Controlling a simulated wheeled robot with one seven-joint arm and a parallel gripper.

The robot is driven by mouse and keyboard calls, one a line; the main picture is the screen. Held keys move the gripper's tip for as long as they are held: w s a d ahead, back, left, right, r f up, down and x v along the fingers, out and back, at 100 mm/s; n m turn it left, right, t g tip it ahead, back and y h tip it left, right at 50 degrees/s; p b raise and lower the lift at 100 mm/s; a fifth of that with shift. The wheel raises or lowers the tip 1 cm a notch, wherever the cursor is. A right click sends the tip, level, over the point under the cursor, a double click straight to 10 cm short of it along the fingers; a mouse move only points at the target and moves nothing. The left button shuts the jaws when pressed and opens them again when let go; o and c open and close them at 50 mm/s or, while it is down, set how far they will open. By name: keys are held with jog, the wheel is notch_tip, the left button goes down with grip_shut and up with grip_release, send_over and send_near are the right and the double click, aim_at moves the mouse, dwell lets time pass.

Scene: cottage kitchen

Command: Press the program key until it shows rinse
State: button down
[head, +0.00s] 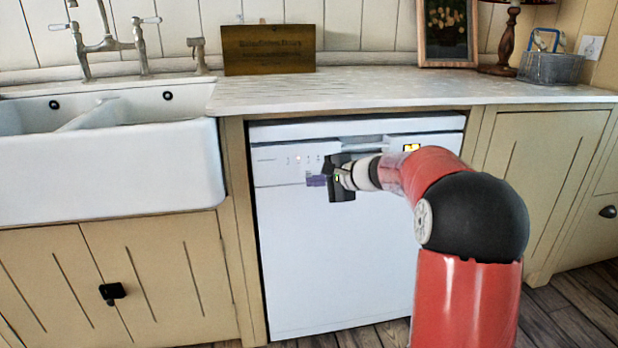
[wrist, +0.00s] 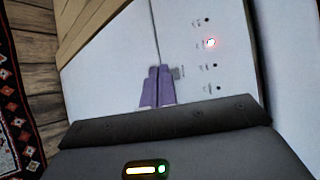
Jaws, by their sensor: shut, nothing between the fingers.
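The white dishwasher (head: 330,270) stands under the counter, its control strip along the top of its front. In the wrist view a row of small lamps (wrist: 214,65) runs down the panel; the second from the top, a red lamp (wrist: 211,43), is lit. It also glows in the head view (head: 298,159). The lamp labels are too blurred to read. A small grey key (wrist: 177,73) lies just beside the purple fingertips of my gripper (wrist: 157,86). My gripper (head: 316,181) is shut and empty, close to the panel; I cannot tell whether it touches.
A yellow display (head: 411,147) glows on the panel's right, beyond my arm. The white sink (head: 110,170) is at the left and the pale worktop (head: 400,90) lies above. A patterned rug (wrist: 14,125) edges the wooden floor in the wrist view.

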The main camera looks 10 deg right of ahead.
jog(key=shift+w, duration=0.35)
jog(key=shift+w, duration=0.15)
dwell(0.3)
jog(key=shift+s+b, duration=0.5)
jog(key=shift+s, duration=0.15)
jog(key=s+b, duration=0.3)
jog(key=s, duration=0.3)
jog(key=shift+b, duration=0.4)
dwell(0.5)
